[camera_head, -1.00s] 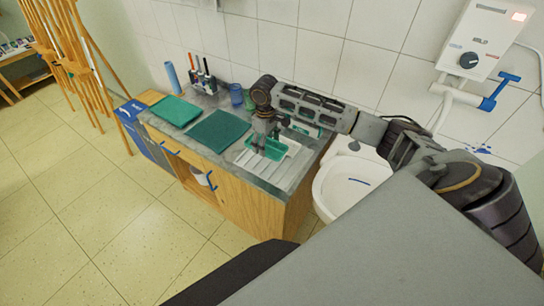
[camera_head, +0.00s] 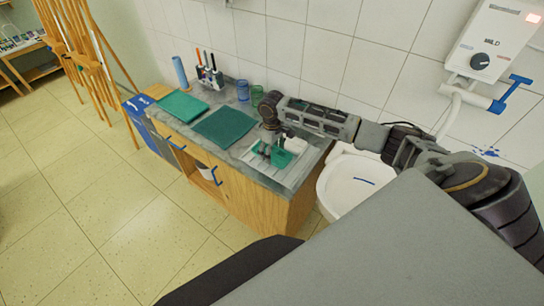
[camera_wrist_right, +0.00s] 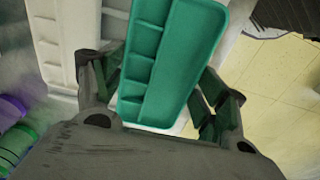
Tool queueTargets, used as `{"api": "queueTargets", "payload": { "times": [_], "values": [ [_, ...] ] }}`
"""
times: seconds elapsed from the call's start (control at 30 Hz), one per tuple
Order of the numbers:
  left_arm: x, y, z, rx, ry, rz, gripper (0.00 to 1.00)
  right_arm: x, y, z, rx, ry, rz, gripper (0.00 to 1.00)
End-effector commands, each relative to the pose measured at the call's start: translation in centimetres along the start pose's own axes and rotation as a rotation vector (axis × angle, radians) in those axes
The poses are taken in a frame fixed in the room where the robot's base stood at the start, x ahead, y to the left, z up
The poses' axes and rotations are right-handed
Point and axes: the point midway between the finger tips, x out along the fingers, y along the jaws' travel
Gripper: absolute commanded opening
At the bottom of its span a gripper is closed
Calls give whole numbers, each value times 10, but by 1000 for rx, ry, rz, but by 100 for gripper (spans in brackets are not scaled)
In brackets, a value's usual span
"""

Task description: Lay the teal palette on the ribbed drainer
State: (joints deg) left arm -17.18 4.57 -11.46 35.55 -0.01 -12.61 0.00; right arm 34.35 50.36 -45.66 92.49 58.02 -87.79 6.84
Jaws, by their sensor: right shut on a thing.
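The teal palette (camera_head: 283,158) is a tray with small wells along one side; it fills the middle of the right wrist view (camera_wrist_right: 175,60). My right gripper (camera_head: 269,150) is shut on it, with one finger on each side in the right wrist view (camera_wrist_right: 160,90). The palette is tilted, over the white ribbed drainer (camera_head: 297,173) at the right end of the counter. Part of the drainer shows behind the palette in the wrist view (camera_wrist_right: 62,45). I cannot tell whether the palette touches the drainer. My left gripper is out of view.
A dark teal mat (camera_head: 224,125) and a lighter green mat (camera_head: 183,105) lie on the grey counter, left of the drainer. A blue cup (camera_head: 243,92), green cup (camera_head: 257,94) and brush holder (camera_head: 210,73) stand behind. A white basin (camera_head: 335,190) is right of the counter.

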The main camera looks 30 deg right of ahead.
Motion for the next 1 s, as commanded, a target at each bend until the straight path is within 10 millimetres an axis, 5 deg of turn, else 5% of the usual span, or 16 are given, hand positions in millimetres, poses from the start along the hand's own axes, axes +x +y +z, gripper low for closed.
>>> {"api": "queueTargets", "payload": {
  "times": [0.33,0.8,0.83,1.0],
  "values": [
    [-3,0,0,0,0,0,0,32,-1,1,0,-2,-1,49],
    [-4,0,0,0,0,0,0,37,0,1,0,-2,0,49],
    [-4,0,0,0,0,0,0,37,0,1,0,-2,0,74],
    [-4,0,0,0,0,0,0,37,0,1,0,-1,0,94]
  ]
}}
